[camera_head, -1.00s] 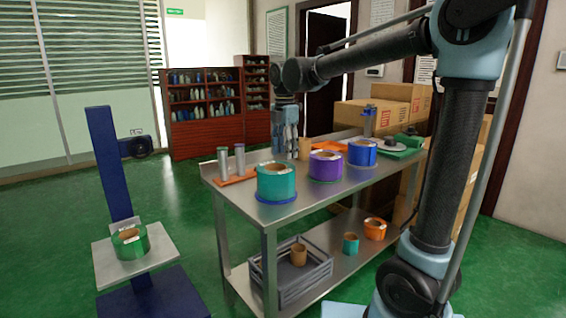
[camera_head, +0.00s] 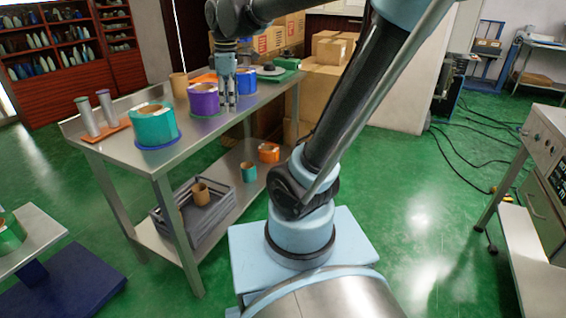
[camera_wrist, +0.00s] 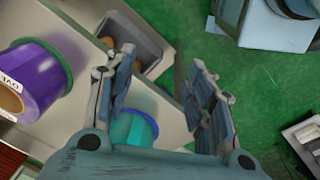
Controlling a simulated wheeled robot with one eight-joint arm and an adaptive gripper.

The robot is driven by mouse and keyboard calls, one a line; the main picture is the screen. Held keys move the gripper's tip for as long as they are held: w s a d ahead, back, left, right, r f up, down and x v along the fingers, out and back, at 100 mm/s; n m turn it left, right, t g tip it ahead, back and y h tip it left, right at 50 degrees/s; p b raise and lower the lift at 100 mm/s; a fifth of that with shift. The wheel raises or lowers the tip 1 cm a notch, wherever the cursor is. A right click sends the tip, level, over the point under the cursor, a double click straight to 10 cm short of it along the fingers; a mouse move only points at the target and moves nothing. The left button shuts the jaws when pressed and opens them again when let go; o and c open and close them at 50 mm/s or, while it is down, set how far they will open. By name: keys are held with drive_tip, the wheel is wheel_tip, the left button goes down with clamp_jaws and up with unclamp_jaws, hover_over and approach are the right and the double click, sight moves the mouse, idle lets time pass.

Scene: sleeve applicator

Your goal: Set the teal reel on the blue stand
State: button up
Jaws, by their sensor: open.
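A large teal reel (camera_head: 155,125) stands on a blue disc at the near left of the steel table. The stand with a blue base (camera_head: 70,288) is at the lower left, cut by the frame. Its pale plate (camera_head: 32,238) carries a green reel (camera_head: 9,232). My gripper (camera_head: 229,105) is open and empty, pointing down at the table's near side, in front of the purple and blue reels.
A purple reel (camera_head: 203,99) and a blue reel (camera_head: 242,80) stand on the table (camera_head: 160,165). Two grey cylinders on an orange base are at its left end. A grey crate (camera_head: 210,220) and an orange reel (camera_head: 269,153) occupy the lower shelf.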

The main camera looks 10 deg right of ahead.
drive_tip(key=s+d+f+m+t, duration=0.1)
drive_tip(key=s+d+f+m, duration=1.3)
drive_tip(key=f+m, duration=0.1)
drive_tip(key=shift+s+f+m, duration=0.15)
drive_tip(key=shift+f+m, duration=0.15)
drive_tip(key=shift+f, duration=0.45)
